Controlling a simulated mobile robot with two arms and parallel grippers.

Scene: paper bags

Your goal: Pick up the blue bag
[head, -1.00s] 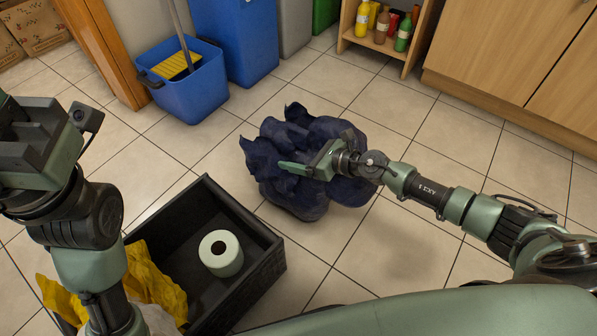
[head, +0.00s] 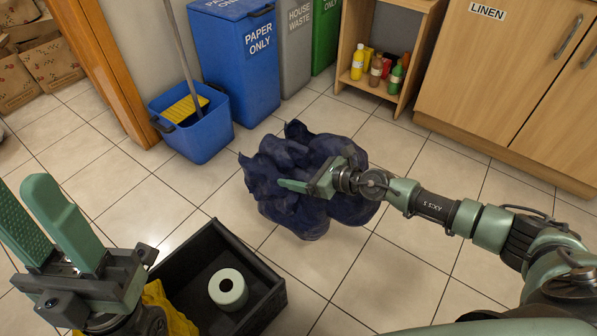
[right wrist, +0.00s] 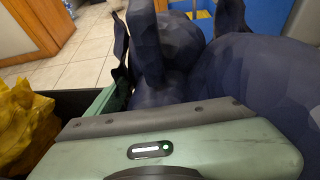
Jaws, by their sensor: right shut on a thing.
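The blue bag (head: 290,205) is a dark, crumpled, bulging bag in the middle of the head view. My right gripper (head: 305,187) is shut on its upper part. I cannot tell whether the bag's underside touches the floor. In the right wrist view the bag (right wrist: 185,60) fills the space just beyond the gripper body, and the fingertips are mostly hidden. My left gripper (head: 30,205) is at the left edge, empty, with its two fingers apart, well away from the bag.
A black crate (head: 265,265) holding a paper roll (head: 228,289) and yellow crumpled stuff (head: 170,312) stands in front left of the bag. A blue mop bucket (head: 200,135), blue paper bin (head: 235,65), bottle shelf (head: 345,45) and wooden cabinet (head: 480,90) stand behind. Floor right of the bag is clear.

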